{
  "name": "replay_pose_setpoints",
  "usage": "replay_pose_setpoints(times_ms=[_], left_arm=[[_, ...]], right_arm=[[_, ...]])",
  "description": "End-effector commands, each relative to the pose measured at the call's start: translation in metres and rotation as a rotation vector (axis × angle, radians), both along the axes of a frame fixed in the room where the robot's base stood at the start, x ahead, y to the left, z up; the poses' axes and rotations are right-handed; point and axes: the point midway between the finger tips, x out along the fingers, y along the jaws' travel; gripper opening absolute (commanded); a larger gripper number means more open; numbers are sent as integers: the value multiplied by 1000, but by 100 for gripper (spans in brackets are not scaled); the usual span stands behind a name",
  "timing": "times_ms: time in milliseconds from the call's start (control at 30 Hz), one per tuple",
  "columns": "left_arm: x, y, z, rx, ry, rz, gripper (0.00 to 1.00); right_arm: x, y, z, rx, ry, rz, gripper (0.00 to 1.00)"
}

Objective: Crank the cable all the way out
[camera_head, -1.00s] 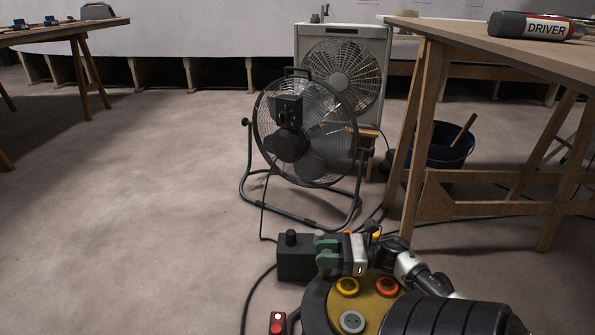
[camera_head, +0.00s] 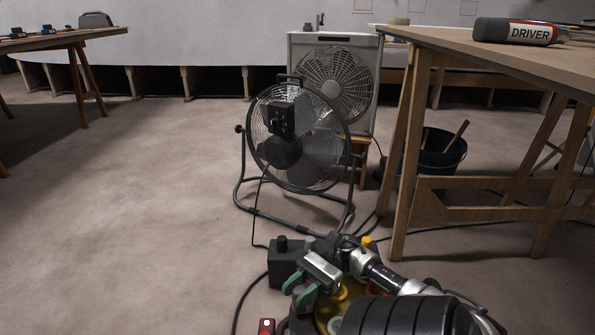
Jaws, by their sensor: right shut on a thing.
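The cable reel (camera_head: 326,310) is at the bottom of the view, with a yellow face and coloured sockets, largely covered by my right arm. My right gripper (camera_head: 297,292) has green finger pads and reaches over the left part of the reel's face. It is shut on the reel's crank handle, which the fingers hide. A black cable (camera_head: 245,297) runs along the floor left of the reel. How much cable is on the drum cannot be seen. My left gripper is not in view.
A black box with a knob (camera_head: 287,265) stands close to my right gripper. A floor fan (camera_head: 298,140) stands behind it, with a box fan (camera_head: 332,85) further back. A wooden table (camera_head: 440,45) and a dark bucket (camera_head: 440,160) are at right. The left floor is clear.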

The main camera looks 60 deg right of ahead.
Motion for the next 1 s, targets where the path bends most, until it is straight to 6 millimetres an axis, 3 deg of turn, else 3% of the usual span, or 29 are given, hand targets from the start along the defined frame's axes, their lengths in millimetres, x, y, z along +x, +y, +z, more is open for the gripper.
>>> replay_pose_setpoints(times_ms=[33,200,733,767,800,1000], left_arm=[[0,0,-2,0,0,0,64],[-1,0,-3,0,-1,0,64],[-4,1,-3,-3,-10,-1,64],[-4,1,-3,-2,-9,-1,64],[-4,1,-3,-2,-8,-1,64],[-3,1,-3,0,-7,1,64]], right_arm=[[-9,7,-7,5,22,48,0],[-13,14,-7,8,21,98,0],[-15,18,-5,9,18,124,5],[-15,18,-5,9,18,124,52],[-14,18,-5,9,18,124,58],[-14,17,-4,8,16,122,59]])
